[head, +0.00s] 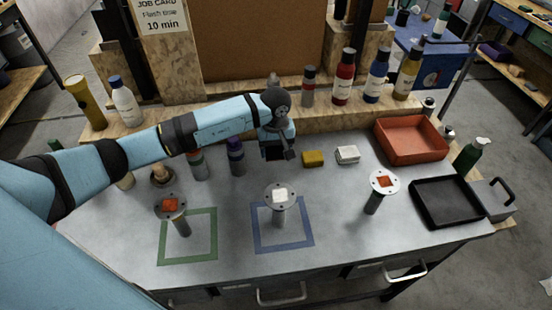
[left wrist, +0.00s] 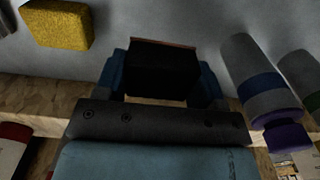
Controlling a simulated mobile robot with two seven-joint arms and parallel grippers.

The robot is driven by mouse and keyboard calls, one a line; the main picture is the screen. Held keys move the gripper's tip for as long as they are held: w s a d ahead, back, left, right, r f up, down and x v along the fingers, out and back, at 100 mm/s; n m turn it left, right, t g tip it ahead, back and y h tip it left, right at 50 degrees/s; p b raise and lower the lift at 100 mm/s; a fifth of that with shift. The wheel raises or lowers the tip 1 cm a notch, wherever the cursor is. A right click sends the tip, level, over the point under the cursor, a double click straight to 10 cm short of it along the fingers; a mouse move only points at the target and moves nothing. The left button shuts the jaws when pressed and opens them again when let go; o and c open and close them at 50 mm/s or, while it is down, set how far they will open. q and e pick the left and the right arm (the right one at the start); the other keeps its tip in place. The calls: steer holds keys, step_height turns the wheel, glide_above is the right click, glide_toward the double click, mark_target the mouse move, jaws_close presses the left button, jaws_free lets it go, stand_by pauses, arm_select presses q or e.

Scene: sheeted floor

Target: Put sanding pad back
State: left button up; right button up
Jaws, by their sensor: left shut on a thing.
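My left gripper (head: 277,152) is over the back middle of the grey table. In the left wrist view its blue fingers (left wrist: 162,80) are shut on a dark block with a thin brown edge, which looks like the sanding pad (left wrist: 162,66). In the head view the block is hard to tell from the dark gripper. Whether it touches the table I cannot tell. A yellow block (head: 313,159) lies just right of the gripper and also shows in the left wrist view (left wrist: 60,24). A white block (head: 347,154) lies beyond it. My right gripper is not in view.
Three round-topped stands, left (head: 171,205), middle (head: 280,195) and right (head: 384,183), bear small squares. Green (head: 188,262) and blue (head: 283,247) outlines mark the table. A red tray (head: 412,158) and black tray (head: 445,222) are right. A purple-capped bottle (head: 236,160) stands left of the gripper.

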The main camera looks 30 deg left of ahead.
mark_target(276, 167)
arm_select(q)
steer(key=shift+f, duration=2.6)
steer(key=shift+f, duration=0.15)
steer(key=o, duration=0.9)
